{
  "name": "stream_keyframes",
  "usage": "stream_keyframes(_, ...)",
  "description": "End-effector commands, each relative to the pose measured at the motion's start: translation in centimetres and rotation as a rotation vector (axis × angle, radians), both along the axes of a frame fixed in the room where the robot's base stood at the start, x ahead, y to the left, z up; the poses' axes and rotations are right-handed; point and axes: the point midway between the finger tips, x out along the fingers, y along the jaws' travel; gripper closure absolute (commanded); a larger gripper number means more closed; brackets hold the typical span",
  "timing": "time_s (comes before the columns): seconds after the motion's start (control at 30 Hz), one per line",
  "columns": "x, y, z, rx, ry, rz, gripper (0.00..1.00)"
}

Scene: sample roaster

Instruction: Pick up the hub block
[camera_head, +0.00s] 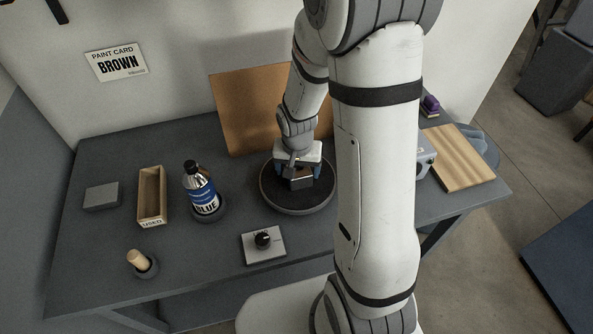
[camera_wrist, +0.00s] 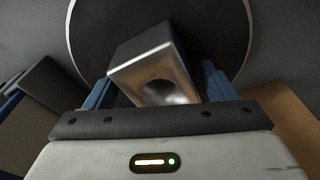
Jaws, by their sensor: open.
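The hub block, a grey metallic block (camera_head: 301,184) with a round hollow in one face, sits on the dark round turntable (camera_head: 296,208). In the wrist view the block (camera_wrist: 150,62) stands between my two blue fingers, turned at an angle to them. My gripper (camera_head: 299,172) is open and low over the turntable, with a finger on each side of the block. In the wrist view a gap shows between the block and the right finger of my gripper (camera_wrist: 158,88); contact on the left is unclear. My gripper hides the block's upper part in the head view.
A blue-labelled bottle (camera_head: 203,196) stands left of the turntable, beside an open wooden box (camera_head: 152,222) marked USED. A knob panel (camera_head: 263,245) lies in front. A brown board (camera_head: 240,105) leans behind. A wooden board (camera_head: 458,158) lies right, partly behind my arm.

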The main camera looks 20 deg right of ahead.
Motion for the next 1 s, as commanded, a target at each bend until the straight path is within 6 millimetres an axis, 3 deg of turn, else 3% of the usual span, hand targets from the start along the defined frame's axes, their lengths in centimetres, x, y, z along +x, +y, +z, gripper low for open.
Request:
stream_keyframes(0.07, -0.01, 0.01, 0.01, 0.0, 0.0, 0.0, 0.21)
stream_keyframes(0.87, 0.01, 0.08, 0.05, 0.0, 0.0, 0.002, 0.87)
stream_keyframes(1.0, 0.06, 0.09, 0.1, 0.0, -0.002, 0.002, 0.87)
